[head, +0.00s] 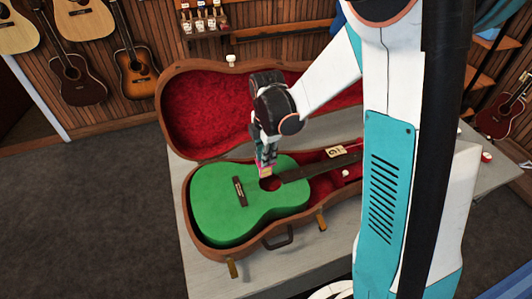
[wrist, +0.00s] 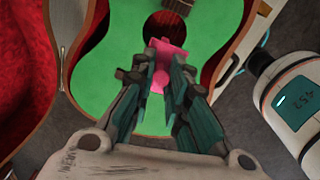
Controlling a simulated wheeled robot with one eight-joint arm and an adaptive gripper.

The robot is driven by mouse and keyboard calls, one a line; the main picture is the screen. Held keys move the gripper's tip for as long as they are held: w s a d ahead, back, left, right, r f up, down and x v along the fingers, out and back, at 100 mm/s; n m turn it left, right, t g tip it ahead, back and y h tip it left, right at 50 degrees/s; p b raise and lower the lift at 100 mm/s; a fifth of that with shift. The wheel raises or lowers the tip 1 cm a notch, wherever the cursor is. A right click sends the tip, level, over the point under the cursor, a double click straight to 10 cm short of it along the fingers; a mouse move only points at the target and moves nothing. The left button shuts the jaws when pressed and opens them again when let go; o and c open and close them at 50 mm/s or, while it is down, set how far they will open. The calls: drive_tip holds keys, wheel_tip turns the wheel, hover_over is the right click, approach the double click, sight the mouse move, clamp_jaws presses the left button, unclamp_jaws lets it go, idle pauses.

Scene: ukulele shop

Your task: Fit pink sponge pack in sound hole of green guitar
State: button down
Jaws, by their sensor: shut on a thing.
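The green guitar (head: 225,212) lies face up in the open red-lined case. Its dark sound hole (head: 270,183) is in the middle of the body; it also shows in the wrist view (wrist: 163,27). My gripper (head: 266,160) is above the sound hole, pointing down. In the wrist view my gripper (wrist: 160,92) is shut on the pink sponge pack (wrist: 166,52). The pack's far end overlaps the near edge of the hole in that view. I cannot tell whether the pack touches the guitar. The fingers hide part of the pack.
The brown case (head: 205,248) lies open on a grey table (head: 200,270), its lid (head: 205,110) raised behind the guitar. The guitar's neck (head: 325,166) runs right. A small white card (head: 336,151) lies in the case near the neck.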

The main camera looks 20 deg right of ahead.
sight(266, 175)
drive_tip(key=shift+f+b, duration=4.1)
drive_tip(key=shift+f, duration=1)
drive_tip(key=c, duration=1)
unclamp_jaws()
drive_tip(key=shift+r+p, duration=1.9)
drive_tip(key=shift+r, duration=1.1)
